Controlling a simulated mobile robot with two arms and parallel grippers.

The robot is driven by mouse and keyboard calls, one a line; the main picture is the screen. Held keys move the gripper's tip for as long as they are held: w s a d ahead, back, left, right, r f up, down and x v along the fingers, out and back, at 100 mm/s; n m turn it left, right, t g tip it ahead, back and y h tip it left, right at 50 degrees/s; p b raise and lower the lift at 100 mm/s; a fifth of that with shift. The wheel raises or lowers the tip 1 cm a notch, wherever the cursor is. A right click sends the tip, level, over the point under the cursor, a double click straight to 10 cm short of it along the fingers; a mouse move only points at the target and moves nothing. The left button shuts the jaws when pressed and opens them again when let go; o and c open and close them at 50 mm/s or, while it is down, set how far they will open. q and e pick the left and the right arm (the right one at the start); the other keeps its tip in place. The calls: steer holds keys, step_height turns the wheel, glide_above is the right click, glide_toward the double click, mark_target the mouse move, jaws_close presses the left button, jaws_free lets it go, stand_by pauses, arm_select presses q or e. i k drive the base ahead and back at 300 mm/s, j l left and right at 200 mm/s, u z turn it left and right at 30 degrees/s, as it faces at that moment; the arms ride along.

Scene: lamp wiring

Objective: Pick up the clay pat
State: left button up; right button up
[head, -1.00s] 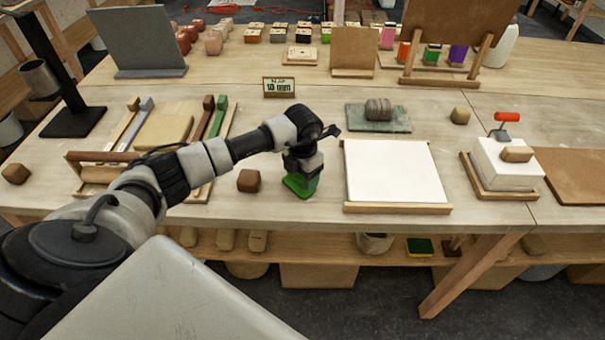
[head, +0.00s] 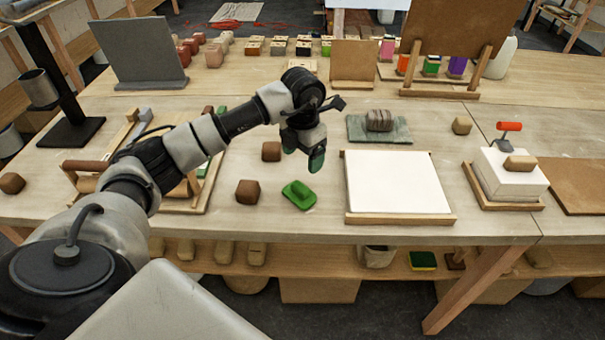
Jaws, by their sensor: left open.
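No thing is marked as the clay pat. The likeliest is a rounded grey-brown lump (head: 379,120) with dark bands, lying on a green-grey slab (head: 398,132) behind the white panel. My left gripper (head: 302,160) hangs above the table, fingers downward, left of that slab and clearly apart from the lump. Its fingers have green tips, are open and seem to hold nothing. A small green piece (head: 299,195) with a raised part lies on the table just below and in front of the gripper. My right gripper is out of view.
Brown blocks (head: 248,192) and (head: 271,151) stand left of the green piece. A white panel (head: 395,182) lies to its right. A white block (head: 509,173) with a red-handled tool stands farther right. A wooden rack (head: 188,205) is partly behind my left arm.

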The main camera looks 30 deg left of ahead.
mark_target(271, 150)
steer(key=u, duration=1.35)
